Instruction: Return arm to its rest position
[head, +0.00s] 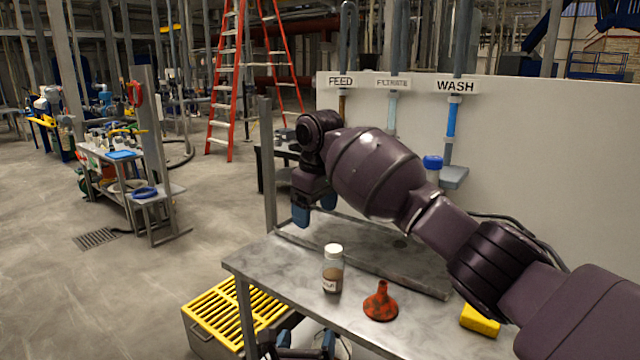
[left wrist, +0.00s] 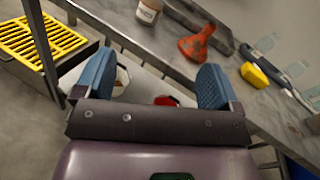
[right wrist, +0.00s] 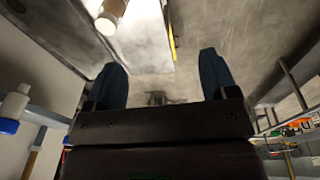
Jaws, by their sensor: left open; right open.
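My right arm reaches across the head view from the lower right, over the metal table (head: 300,255). Its gripper (head: 315,210) hangs open and empty near the table's far left corner, pointing down. The right wrist view shows its two blue fingers apart (right wrist: 162,82), with floor between them. My left gripper (head: 300,348) is low at the bottom edge of the head view, beside the table's front edge and partly cut off. In the left wrist view its blue fingers are apart (left wrist: 153,84), with nothing held between them.
A labelled jar (head: 332,272), an orange-red funnel (head: 381,303) and a yellow block (head: 480,320) stand on the table. A yellow grate (head: 235,312) lies below left. A white wall panel (head: 560,150) with FEED, FILTRATE and WASH pipes stands behind. Open floor (head: 130,290) lies left.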

